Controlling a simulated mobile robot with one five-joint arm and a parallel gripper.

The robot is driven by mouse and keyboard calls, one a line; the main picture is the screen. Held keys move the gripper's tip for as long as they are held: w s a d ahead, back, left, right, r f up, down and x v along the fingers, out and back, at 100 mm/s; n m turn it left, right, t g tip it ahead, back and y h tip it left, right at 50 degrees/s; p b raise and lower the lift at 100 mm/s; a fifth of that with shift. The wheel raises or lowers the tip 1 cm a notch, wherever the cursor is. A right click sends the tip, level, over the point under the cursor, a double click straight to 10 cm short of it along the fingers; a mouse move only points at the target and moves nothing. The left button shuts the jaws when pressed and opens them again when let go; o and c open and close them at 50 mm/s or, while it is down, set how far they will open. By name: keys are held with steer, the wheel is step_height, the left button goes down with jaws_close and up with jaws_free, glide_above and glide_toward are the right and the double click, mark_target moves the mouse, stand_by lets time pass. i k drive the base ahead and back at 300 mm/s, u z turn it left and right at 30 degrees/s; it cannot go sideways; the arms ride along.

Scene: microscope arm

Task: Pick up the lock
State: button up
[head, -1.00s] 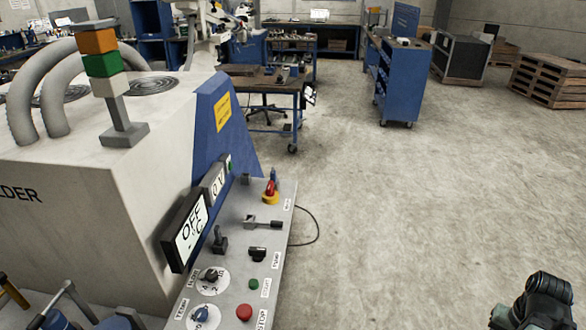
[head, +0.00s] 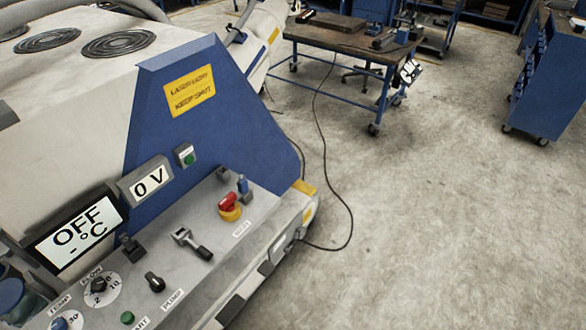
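A small blue and grey piece (head: 243,186) stands on the sloping control panel, just behind a red-and-yellow rotary switch (head: 230,206). It may be the lock, but it is too small to be sure. A gap is hard to make out between it and the switch. My gripper is not in view.
The grey control panel (head: 215,255) runs along the machine's right side, with levers, knobs, an "OFF" display (head: 76,235) and a "0 V" display (head: 149,186). A black cable (head: 350,225) lies on the floor. A workbench (head: 340,38) and blue cart (head: 548,90) stand behind; right floor is clear.

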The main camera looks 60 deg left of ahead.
mark_target(243, 184)
steer(key=i, duration=1.3)
steer(key=u, duration=4.65)
steer(key=i, duration=0.95)
steer(key=z, duration=0.05)
